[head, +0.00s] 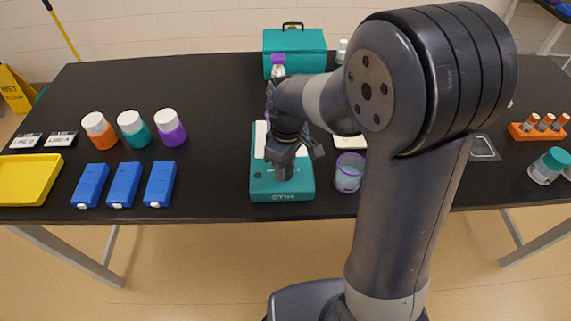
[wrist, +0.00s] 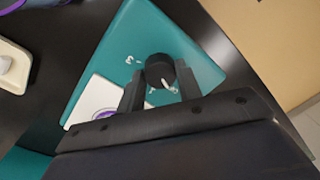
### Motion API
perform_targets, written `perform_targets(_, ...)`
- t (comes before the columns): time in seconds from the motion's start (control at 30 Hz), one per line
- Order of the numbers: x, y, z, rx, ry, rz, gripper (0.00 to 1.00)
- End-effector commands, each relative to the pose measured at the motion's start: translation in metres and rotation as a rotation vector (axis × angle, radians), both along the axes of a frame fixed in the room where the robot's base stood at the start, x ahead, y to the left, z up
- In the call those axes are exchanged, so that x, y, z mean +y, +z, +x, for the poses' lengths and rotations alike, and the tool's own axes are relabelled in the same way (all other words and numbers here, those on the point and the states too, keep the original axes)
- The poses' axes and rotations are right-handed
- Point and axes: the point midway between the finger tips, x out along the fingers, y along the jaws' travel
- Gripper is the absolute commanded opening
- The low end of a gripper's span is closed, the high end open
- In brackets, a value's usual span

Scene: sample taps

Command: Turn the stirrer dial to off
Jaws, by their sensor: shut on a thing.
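The teal stirrer (head: 265,186) stands near the front edge of the black table, its lettering facing the front. Its white plate (head: 260,138) is partly hidden by my arm. In the wrist view the stirrer (wrist: 195,62) shows a black round dial (wrist: 160,69) with a white pointer line, and small white marks beside it. My gripper (head: 286,172) is over the stirrer's front part, and in the wrist view my gripper (wrist: 160,88) has one finger on each side of the dial, shut on it. In the head view my gripper hides most of the dial.
A purple-rimmed beaker (head: 349,172) stands close to the stirrer's right. Blue boxes (head: 125,184) and capped bottles (head: 134,129) stand to the left, with a yellow tray (head: 28,180) beyond. A teal case (head: 295,52) stands behind. The table between the blue boxes and stirrer is clear.

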Motion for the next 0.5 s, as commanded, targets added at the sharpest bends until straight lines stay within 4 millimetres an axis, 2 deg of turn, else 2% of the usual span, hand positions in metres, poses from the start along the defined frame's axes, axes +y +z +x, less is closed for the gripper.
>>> perform_targets(0.4, 0.0004, 0.0008, 0.0006, -0.002, 0.009, 0.001, 0.11)
perform_targets(0.43, 0.0004, 0.0008, 0.0006, -0.002, 0.009, 0.001, 0.35)
perform_targets(0.5, 0.0004, 0.0007, 0.0006, -0.002, 0.008, 0.001, 0.41)
